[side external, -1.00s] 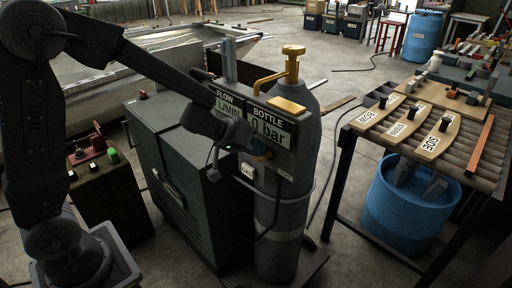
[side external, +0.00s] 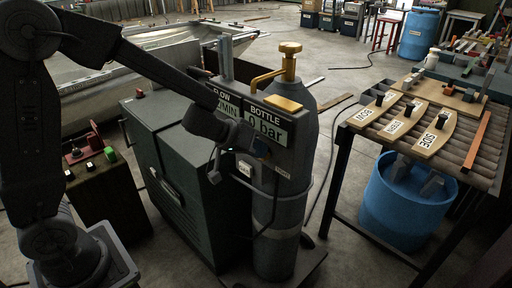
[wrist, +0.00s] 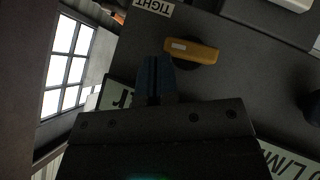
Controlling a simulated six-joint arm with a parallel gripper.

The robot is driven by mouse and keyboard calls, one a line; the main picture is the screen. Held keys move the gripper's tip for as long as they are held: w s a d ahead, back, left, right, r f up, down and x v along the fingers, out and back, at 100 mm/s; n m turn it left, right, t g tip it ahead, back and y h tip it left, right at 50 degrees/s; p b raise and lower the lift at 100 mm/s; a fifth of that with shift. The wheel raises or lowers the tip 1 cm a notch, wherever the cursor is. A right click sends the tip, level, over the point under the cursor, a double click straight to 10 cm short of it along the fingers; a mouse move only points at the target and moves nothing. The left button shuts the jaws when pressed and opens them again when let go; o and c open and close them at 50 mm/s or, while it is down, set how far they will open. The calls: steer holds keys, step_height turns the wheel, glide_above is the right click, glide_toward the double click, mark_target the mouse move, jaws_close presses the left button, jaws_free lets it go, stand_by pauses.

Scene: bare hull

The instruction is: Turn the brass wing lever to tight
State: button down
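The brass wing lever (wrist: 190,50) sits on the dark panel in the wrist view, lying nearly crosswise in the picture. A white TIGHT label (wrist: 153,7), upside down, is above and left of it. My gripper (wrist: 155,75) has its two dark blue fingers side by side with almost no gap. They hold nothing. The fingertips are just left of and below the lever's left end; I cannot tell whether they touch it. In the side view my gripper (side external: 259,147) is at the front of the panel box under the 0 bar display (side external: 266,126); the lever is hidden there.
The gas bottle (side external: 283,220) with its brass valve (side external: 290,48) stands behind the panel. A dark cabinet (side external: 172,180) is left of it. A roller table (side external: 480,165) with wooden labelled pieces and a blue tub (side external: 405,210) stand at the right. A black knob (wrist: 312,105) protrudes from the panel.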

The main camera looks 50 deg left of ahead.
steer(key=shift+d+f, duration=0.1)
steer(key=shift+d, duration=0.15)
stand_by(0.6)
steer(key=s+a+r+n+t+y, duration=0.1)
steer(key=s+a+r+t+y, duration=0.35)
steer(key=s+r, duration=0.6)
steer(key=s+d+m+g, duration=0.2)
steer(key=s+g, duration=0.6)
steer(key=s, duration=0.6)
steer(key=shift+m, duration=0.7)
steer(key=shift+f, duration=0.1)
